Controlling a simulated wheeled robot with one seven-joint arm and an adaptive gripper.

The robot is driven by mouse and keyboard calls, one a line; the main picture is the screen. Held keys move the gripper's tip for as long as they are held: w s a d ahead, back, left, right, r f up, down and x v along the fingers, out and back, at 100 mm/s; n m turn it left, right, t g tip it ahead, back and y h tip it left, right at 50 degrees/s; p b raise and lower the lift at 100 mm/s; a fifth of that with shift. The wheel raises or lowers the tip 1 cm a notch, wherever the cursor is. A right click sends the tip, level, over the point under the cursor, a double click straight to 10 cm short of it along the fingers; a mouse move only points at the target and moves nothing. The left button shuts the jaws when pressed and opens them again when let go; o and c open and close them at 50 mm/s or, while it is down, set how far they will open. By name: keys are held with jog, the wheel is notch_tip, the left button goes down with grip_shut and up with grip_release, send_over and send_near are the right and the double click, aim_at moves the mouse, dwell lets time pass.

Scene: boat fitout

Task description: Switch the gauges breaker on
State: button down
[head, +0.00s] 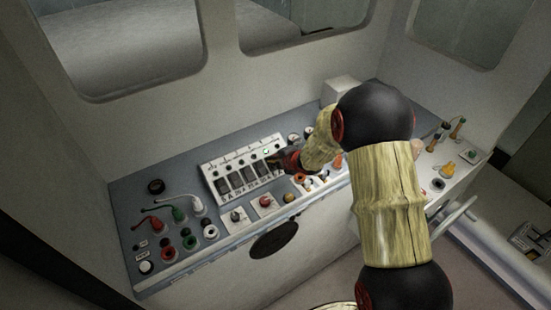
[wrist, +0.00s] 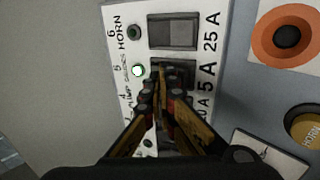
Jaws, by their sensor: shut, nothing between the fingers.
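The white breaker panel (head: 208,172) stands on the grey console, with a row of dark rocker switches. In the wrist view the panel (wrist: 139,12) shows the horn rocker (wrist: 173,31), labelled 6 and 25 A, with a dark lamp. Beside it is the row labelled 5, 5 A, whose small label appears to read gauges. Its lamp (wrist: 138,70) glows green-white. The gauges rocker (wrist: 185,70) is partly hidden by my gripper (wrist: 163,82). My gripper (head: 274,161) is shut and empty, its tips at that rocker; contact cannot be told.
A red button (head: 265,200) and a yellow knob (wrist: 304,127) are close to the panel. An orange ring (wrist: 264,36) lies beside it. Small bottles and tools stand at the right end.

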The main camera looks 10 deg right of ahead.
jog(key=shift+f, duration=0.25)
jog(key=shift+r, duration=0.1)
jog(key=shift+r+p, duration=0.45)
jog(key=shift+r, duration=0.3)
